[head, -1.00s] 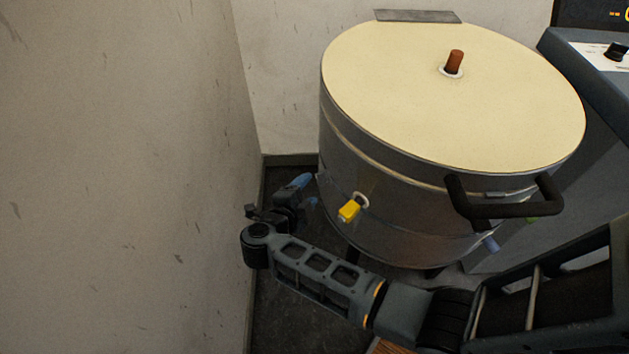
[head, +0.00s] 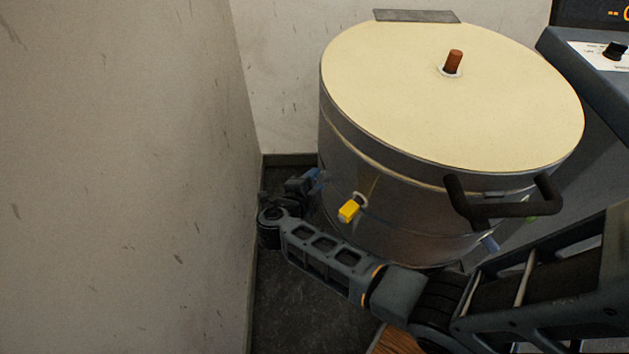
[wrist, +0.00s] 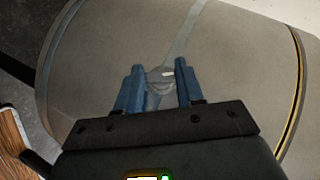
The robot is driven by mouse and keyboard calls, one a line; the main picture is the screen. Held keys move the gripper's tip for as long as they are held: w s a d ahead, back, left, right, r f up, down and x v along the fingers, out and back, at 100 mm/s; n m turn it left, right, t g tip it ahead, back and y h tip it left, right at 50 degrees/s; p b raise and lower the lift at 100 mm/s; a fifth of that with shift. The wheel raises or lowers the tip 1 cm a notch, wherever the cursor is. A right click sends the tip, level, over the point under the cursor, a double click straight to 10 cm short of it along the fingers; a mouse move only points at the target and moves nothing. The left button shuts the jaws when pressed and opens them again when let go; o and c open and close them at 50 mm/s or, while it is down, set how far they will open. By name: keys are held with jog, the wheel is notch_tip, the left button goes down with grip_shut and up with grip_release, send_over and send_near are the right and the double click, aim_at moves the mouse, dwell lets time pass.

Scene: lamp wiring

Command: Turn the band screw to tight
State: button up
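The kiln (head: 400,215) is a round metal drum with a cream lid. In the wrist view a paler grey band (wrist: 183,32) runs along its metal side. A small grey part with a bright highlight, which looks like the band screw (wrist: 160,78), sits on that band. My gripper (wrist: 158,70) has its two blue fingers apart, one on each side of the screw in the picture. I cannot tell whether they touch it. In the head view my gripper (head: 318,178) is at the kiln's left side, and the screw is hidden there.
A yellow plug (head: 349,211) sticks out of the kiln's side, right of my gripper. A black handle (head: 505,208) projects at the front, and a brown plug (head: 453,62) stands on the lid. The wall (head: 130,170) is close on the left. A control unit (head: 600,80) stands right.

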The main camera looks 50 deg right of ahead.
jog(key=c, duration=0.6)
jog(key=shift+o, duration=0.2)
jog(key=shift+f+b, duration=0.1)
jog(key=shift+b, duration=0.25)
jog(key=shift+w+d+f+m+g+h+b, duration=0.2)
jog(key=shift+m+g+h+b, duration=1.95)
jog(key=shift+m+b, duration=3.65)
jog(key=shift+s+a+f+m+g+h+b, duration=0.25)
jog(key=shift+m+g+h+b, duration=1)
jog(key=shift+m+g+b, duration=4.25)
jog(key=shift+w+d+f+m+g+h+b, duration=0.25)
jog(key=shift+m+h+b, duration=1.45)
jog(key=shift+m+b, duration=4.4)
jog(key=n+b, duration=0.3)
jog(key=b, duration=0.1)
jog(key=shift+f+n, duration=0.1)
jog(key=shift+n, duration=0.2)
jog(key=o, duration=1)
